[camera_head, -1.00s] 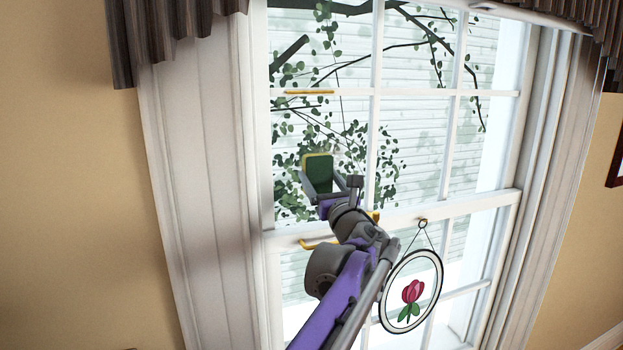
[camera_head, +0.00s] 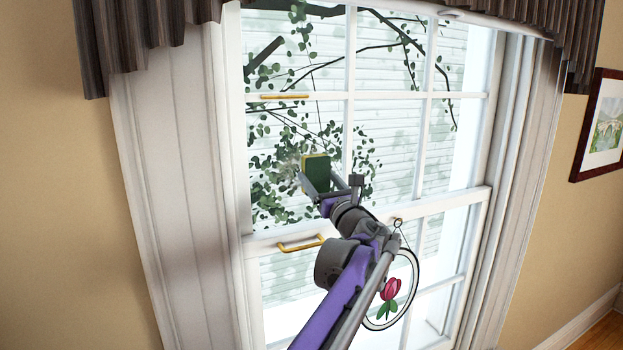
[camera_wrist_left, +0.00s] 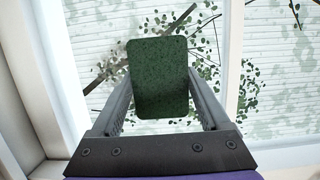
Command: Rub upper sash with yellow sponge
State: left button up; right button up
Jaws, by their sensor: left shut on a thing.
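The yellow sponge (camera_head: 315,175) has a green scouring face and a yellow edge. My left gripper (camera_head: 319,184) is shut on it and holds it in front of the lower left glass of the upper sash (camera_head: 410,97). In the left wrist view the sponge's green face (camera_wrist_left: 159,78) sits between the two fingers. I cannot tell whether its far side touches the glass. A pale smudge shows on the glass just left of the sponge. My right gripper is not in view.
A yellow handle (camera_head: 301,244) sits on the lower sash's top rail. A round tulip ornament (camera_head: 390,290) hangs right of my arm. A ruffled valance (camera_head: 330,12) crosses the top. A framed picture (camera_head: 603,125) hangs on the right wall.

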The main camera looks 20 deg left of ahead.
aim_at(328, 161)
pick_arm(q)
jog(key=shift+w+d, duration=0.7)
jog(key=shift+w, duration=0.15)
jog(key=shift+w+r, duration=0.1)
jog(key=shift+r, duration=0.9)
jog(key=shift+s+a, duration=0.45)
jog(key=shift+s, duration=0.2)
jog(key=shift+s+a, duration=0.85)
jog(key=shift+s, duration=0.15)
jog(key=shift+s+a, duration=1.65)
jog(key=shift+s, duration=0.2)
jog(key=shift+s+a, duration=0.95)
jog(key=shift+s, duration=0.2)
jog(key=shift+r, duration=1)
jog(key=shift+w+d, duration=1.4)
jog(key=shift+w, duration=0.2)
jog(key=shift+w+d, duration=1.6)
jog(key=shift+w, duration=0.3)
jog(key=shift+w+d, duration=0.95)
jog(key=shift+w, duration=0.15)
